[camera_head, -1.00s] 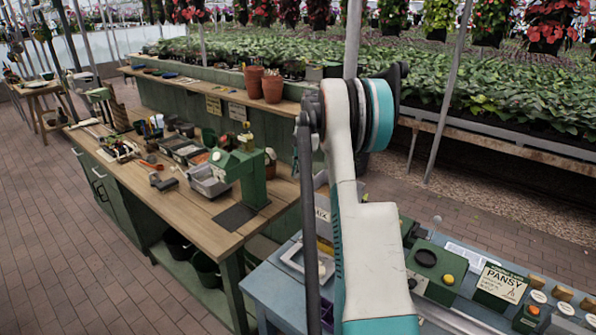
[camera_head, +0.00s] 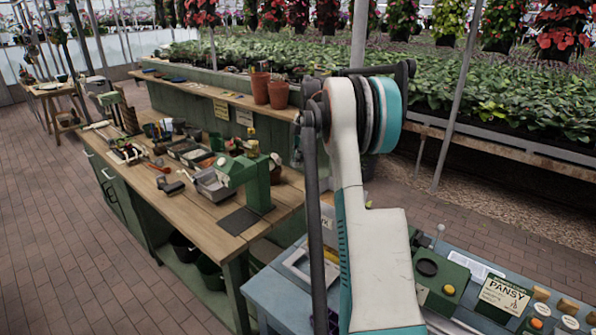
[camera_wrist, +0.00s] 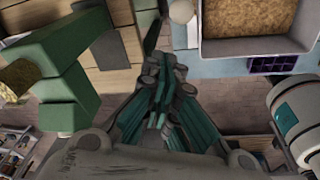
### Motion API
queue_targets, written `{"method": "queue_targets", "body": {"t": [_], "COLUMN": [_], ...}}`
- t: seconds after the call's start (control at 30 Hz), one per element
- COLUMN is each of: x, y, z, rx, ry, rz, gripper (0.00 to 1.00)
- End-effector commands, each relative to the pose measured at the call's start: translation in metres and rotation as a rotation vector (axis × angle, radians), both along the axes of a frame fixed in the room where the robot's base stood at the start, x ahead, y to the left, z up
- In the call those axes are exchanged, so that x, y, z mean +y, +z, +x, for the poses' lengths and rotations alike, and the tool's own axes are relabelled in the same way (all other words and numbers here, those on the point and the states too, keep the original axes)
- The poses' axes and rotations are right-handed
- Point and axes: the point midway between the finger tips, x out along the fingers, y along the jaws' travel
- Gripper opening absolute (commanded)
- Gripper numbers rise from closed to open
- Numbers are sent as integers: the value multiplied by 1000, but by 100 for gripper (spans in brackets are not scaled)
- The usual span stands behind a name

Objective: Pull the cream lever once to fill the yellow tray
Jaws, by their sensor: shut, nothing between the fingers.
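My gripper (camera_wrist: 164,78) shows in the wrist view with its teal-padded fingers together and nothing between them. A pale, cream-looking round knob (camera_wrist: 182,11) is at the top edge of the wrist view, ahead of the fingers and apart from them. It may be the end of the cream lever; its shaft is not clear. In the head view a small pale knob on a thin stalk (camera_head: 440,228) stands by the blue table, and I cannot tell if it is the same one. I cannot make out the yellow tray for certain. My arm hides part of the blue table.
A green press-like device (camera_head: 245,172) stands on the wooden bench (camera_head: 190,215); it also fills the left of the wrist view (camera_wrist: 65,75). A pale-rimmed bin of brown material (camera_wrist: 250,48) and a purple tray (camera_wrist: 275,64) lie at upper right. A PANSY sign (camera_head: 503,295) stands right.

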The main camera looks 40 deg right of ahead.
Motion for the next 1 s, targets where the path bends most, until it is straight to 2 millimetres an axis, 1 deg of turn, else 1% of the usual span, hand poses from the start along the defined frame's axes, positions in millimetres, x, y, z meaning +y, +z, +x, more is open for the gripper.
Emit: {"method": "queue_targets", "body": {"t": [0.03, 0.1, 0.27, 1.0], "x": [-3, -6, -10, -10], "y": [8, 16, 25, 26], "z": [-1, -2, -3, -3], "rx": [0, 0, 0, 0], "ry": [-1, 0, 0, 1], "rz": [0, 0, 1, 1], "gripper": [0, 0, 0, 0]}}
